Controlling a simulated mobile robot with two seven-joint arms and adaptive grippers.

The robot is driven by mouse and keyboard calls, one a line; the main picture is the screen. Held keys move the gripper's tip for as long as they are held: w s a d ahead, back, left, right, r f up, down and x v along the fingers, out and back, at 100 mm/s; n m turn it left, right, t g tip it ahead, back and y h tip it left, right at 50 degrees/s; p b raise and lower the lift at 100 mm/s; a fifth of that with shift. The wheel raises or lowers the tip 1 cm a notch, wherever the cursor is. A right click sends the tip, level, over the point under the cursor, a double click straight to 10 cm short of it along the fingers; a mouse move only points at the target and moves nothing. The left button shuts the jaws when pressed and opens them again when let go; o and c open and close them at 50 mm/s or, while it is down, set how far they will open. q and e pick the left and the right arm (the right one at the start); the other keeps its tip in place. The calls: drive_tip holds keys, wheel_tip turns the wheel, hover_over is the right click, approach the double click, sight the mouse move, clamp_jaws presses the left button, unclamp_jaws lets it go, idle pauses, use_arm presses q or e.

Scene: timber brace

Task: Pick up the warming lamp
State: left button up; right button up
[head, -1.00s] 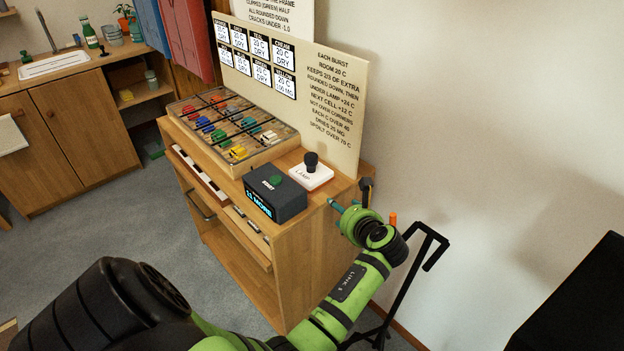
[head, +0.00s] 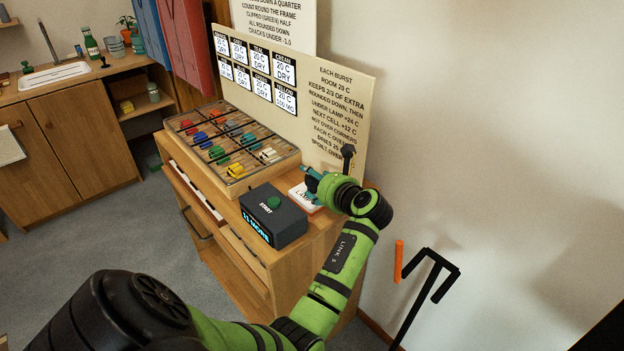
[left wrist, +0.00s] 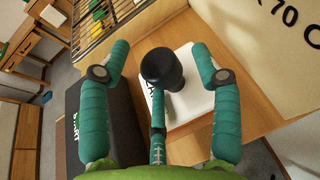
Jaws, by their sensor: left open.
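The warming lamp (left wrist: 163,72) is a black knob-like piece on a white pad marked LAMP (left wrist: 192,92), seen in the left wrist view. My left gripper (left wrist: 158,58) is open, with teal fingers to the left and right of the lamp and a third finger below it in the picture. No finger visibly grips it. My right gripper is not in view.
Left of the pad stands a dark box with a green START button (head: 274,217). Beyond it is a wire-topped tray (head: 232,182) of coloured pieces. A cream sign board (head: 335,110) rises close behind. An orange-handled black frame (head: 432,275) stands right of the cabinet.

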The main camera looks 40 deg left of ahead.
use_arm(q)
drive_tip(key=shift+d+r, duration=0.1)
drive_tip(key=shift+d, duration=0.05)
drive_tip(key=shift+c, duration=0.8)
clamp_jaws()
drive_tip(key=shift+r, duration=0.1)
